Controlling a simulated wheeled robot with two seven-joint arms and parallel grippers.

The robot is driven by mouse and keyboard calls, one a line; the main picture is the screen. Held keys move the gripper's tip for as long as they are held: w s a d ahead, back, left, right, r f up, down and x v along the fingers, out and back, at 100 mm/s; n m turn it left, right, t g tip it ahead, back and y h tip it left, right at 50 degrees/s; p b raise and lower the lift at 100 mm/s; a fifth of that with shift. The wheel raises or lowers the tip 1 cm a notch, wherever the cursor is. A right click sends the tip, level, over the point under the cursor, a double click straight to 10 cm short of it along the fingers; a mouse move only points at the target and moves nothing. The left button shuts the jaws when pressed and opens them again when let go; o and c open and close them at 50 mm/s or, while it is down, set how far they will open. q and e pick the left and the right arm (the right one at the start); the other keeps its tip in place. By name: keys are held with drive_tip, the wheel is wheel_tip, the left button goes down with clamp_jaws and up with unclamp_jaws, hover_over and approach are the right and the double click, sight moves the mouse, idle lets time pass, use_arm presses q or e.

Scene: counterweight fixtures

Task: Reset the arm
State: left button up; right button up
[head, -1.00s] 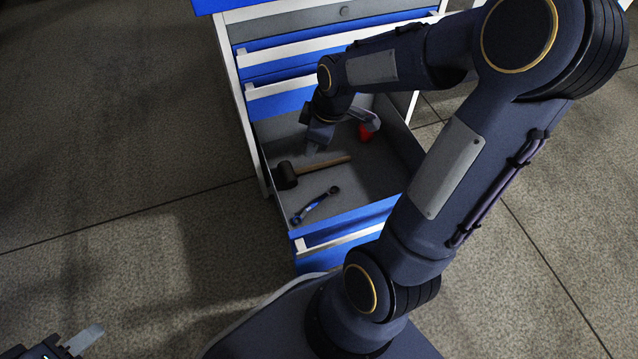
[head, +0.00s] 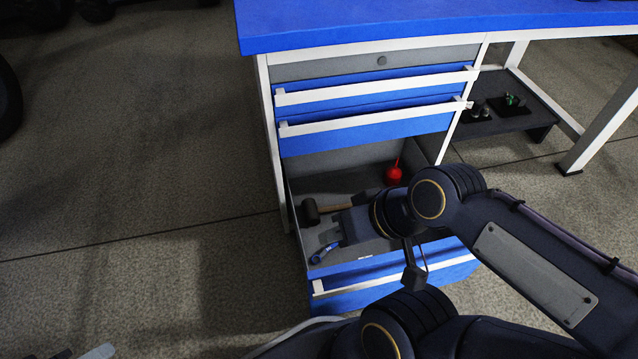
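My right arm comes in from the right and its gripper (head: 342,229) hangs over the open drawer (head: 300,188) of the blue and grey cabinet. Its fingers are small and dark, and I cannot tell whether they are open. A dark mallet with a wooden handle (head: 311,211) lies in the drawer behind the gripper, its handle partly covered. A blue wrench (head: 323,253) lies near the drawer's front, partly hidden by the gripper. A red object (head: 393,172) stands at the drawer's back right. Only the tip of my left gripper (head: 98,352) shows at the bottom left.
Drawers above the open one are shut or nearly so, with white handles (head: 375,94). A blue worktop (head: 420,20) spans the top. A dark shelf (head: 495,122) with small items is at the right. The floor (head: 150,170) left of the cabinet is clear.

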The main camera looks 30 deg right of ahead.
wheel_tip(320, 180, up, 37)
drive_tip(key=p, duration=3.6)
drive_tip(key=shift+p, duration=0.35)
